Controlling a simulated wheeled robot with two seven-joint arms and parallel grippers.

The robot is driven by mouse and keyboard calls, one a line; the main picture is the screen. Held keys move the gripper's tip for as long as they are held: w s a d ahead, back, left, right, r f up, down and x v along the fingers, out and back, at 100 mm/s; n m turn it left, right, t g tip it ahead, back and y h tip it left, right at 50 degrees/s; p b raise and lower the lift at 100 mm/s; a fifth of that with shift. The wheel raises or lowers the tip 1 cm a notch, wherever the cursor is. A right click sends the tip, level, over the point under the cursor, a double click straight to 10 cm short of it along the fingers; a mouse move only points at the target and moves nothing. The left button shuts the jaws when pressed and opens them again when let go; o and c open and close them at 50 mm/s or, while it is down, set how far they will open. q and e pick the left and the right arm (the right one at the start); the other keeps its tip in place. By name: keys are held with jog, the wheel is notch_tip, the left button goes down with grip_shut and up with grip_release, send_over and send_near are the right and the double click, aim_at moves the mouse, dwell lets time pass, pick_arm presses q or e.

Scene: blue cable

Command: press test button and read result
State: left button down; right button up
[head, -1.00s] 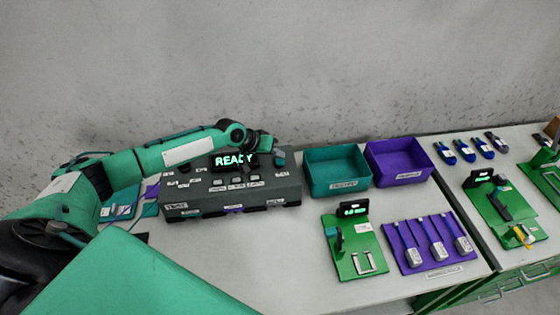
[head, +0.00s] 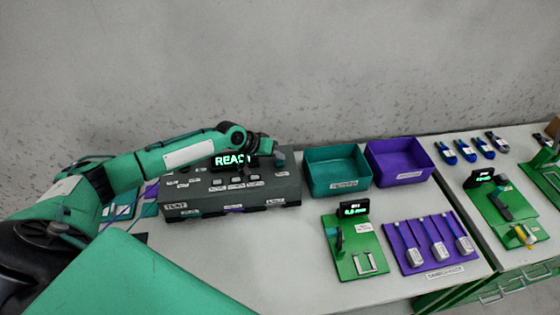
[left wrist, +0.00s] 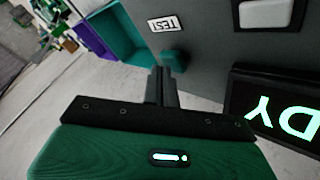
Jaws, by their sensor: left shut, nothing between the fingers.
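The dark grey tester box (head: 225,190) stands on the table with a lit display (head: 230,160). The display's visible letters begin "REA", with its right end covered by my left gripper. The left wrist view shows the display (left wrist: 285,112) with an upside-down "DY". A teal button (left wrist: 173,57) sits beside a "TEST" label (left wrist: 164,24) on the box; it also shows at the box's right end in the head view (head: 280,159). My left gripper (left wrist: 162,72) is shut and empty, its fingertips very close to the button; contact cannot be told. My right gripper is out of view.
A teal bin (head: 336,190) and a purple bin (head: 400,178) stand right of the box. A green fixture (head: 352,262) with a small display and a purple board (head: 430,258) lie in front. The table between box and fixture is clear.

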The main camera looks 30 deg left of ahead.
aim_at(277, 162)
pick_arm(q)
jog(key=shift+f, duration=0.35)
jog(key=shift+r, duration=0.1)
dwell(0.4)
jog(key=shift+r+p, duration=0.65)
jog(key=shift+r, duration=0.2)
jog(key=shift+r, duration=0.15)
notch_tip(277, 162, up, 5)
jog(key=p, duration=0.4)
